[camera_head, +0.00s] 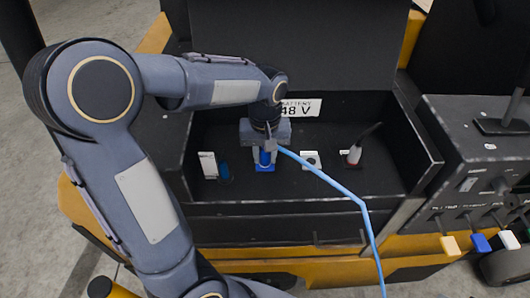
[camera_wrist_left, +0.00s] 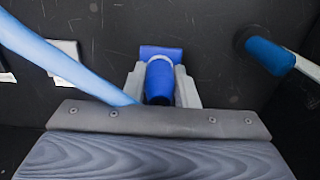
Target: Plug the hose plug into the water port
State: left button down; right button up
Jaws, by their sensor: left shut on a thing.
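My left gripper (camera_head: 265,155) is inside the black battery compartment, shut on the blue hose plug (camera_head: 265,157). In the left wrist view the grey fingers (camera_wrist_left: 160,90) sit on both sides of the blue plug (camera_wrist_left: 159,78). The light blue hose (camera_head: 322,180) runs from the plug to the right and out over the compartment's front edge. A blue square plate (camera_head: 264,168), possibly the water port, lies right at the plug's end, and also shows in the left wrist view (camera_wrist_left: 162,53). Whether the plug is seated in it is hidden. My right gripper is out of view.
A blue round fitting (camera_head: 224,172) beside a white plate (camera_head: 208,165) is left of the gripper. Compartment walls surround the gripper; a "48 V" label (camera_head: 300,108) is behind.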

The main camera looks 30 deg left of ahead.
pick_arm(q)
jog(key=shift+f, duration=0.25)
jog(key=c, duration=1.1)
grip_release()
jog(key=shift+o, duration=0.2)
jog(key=shift+r, duration=0.2)
notch_tip(320, 180, up, 8)
jog(key=shift+f, duration=0.2)
jog(key=s+d+f+m+t+h, duration=0.2)
jog(key=s, duration=0.6)
jog(key=s+d+f+m+t+h, duration=0.1)
jog(key=s+d+m+t, duration=0.1)
jog(key=s, duration=0.6)
jog(key=shift+s+f+m+t+h, duration=0.3)
jog(key=shift+s+f+t+h, duration=0.1)
jog(key=shift+t, duration=0.4)
